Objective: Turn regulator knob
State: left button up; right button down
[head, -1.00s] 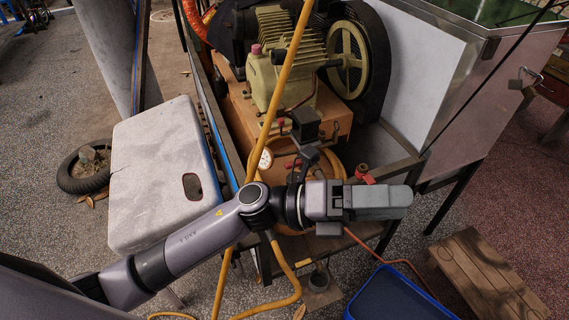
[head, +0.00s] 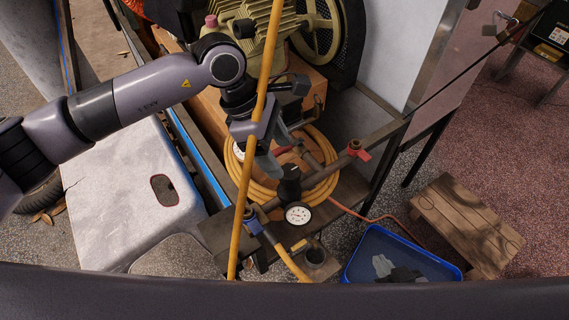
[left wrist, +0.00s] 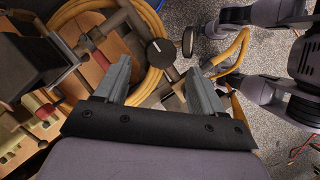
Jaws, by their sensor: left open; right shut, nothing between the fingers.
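The regulator knob (head: 289,184) is a black cylinder on the pipework at the cart's front, just behind a round white pressure gauge (head: 298,214). My left gripper (head: 279,162) is open and points down just above and left of the knob. In the left wrist view the open left gripper (left wrist: 158,74) has the black knob (left wrist: 160,52) ahead, between the lines of its two fingers. Contact with the knob cannot be made out. The gauge (left wrist: 188,41) shows edge-on beside it. My right gripper cannot be made out in either view.
A yellow hose (head: 256,120) crosses in front of my left gripper. Coiled yellow hose (head: 323,190) lies behind the knob. A red-handled valve (head: 357,150) stands to the right and a blue valve (head: 252,222) to the left. A blue tray (head: 352,268) and wooden stool (head: 470,222) are on the floor.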

aim_at(289, 171)
pick_arm(q)
jog(key=p+x, duration=0.1)
jog(key=x, duration=0.5)
jog(key=shift+s+d+f, duration=0.1)
jog(key=shift+d+f, duration=0.05)
jog(key=shift+d, duration=0.05)
jog(key=c, duration=1.1)
jog(key=shift+o, duration=0.2)
